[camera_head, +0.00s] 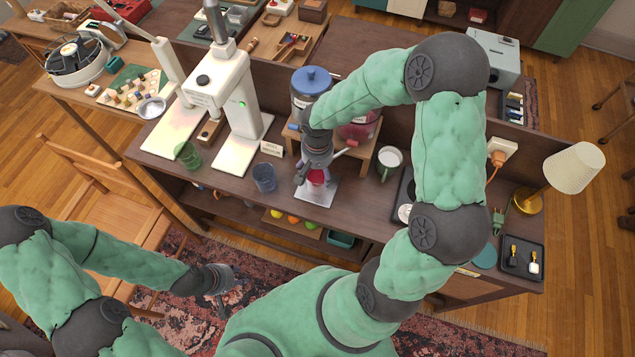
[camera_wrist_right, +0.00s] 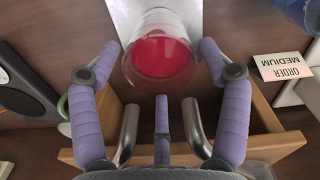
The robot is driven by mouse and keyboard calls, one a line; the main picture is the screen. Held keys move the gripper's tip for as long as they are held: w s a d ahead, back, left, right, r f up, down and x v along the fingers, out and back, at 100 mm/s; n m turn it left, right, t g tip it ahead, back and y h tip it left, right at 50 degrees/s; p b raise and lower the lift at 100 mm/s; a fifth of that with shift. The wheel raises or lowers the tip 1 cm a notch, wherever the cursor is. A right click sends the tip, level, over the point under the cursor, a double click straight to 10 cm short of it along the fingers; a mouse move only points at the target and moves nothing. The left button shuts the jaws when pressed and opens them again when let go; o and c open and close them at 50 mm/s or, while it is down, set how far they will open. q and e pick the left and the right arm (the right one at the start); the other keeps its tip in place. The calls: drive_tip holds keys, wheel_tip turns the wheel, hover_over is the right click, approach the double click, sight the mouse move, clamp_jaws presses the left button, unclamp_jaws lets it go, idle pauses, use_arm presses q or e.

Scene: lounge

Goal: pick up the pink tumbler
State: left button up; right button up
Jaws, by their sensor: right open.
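The pink tumbler (camera_head: 318,177) stands on a pale square plate (camera_head: 317,191) at the counter's front middle. In the right wrist view the tumbler (camera_wrist_right: 160,52) is clear-walled with pink-red inside, seen from above. My right gripper (camera_head: 317,164) is over it, pointing down and partly hiding it in the head view. In the wrist view the right gripper (camera_wrist_right: 158,65) is open, with fingers on either side of the tumbler and one at the near side; I cannot tell whether any touches. My left gripper (camera_head: 224,287) hangs low before the counter, apparently empty; its opening is unclear.
A blue tumbler (camera_head: 264,178) and a green tumbler (camera_head: 188,155) stand to the left. An order card (camera_head: 272,149) reads MEDIUM. A small wooden stand (camera_head: 361,158) with jars is close behind the gripper. A green mug (camera_head: 389,163) stands to the right.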

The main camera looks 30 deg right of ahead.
drive_tip(key=shift+r, duration=0.1)
drive_tip(key=c, duration=1.5)
drive_tip(key=shift+o, duration=0.2)
drive_tip(key=shift+r, duration=0.1)
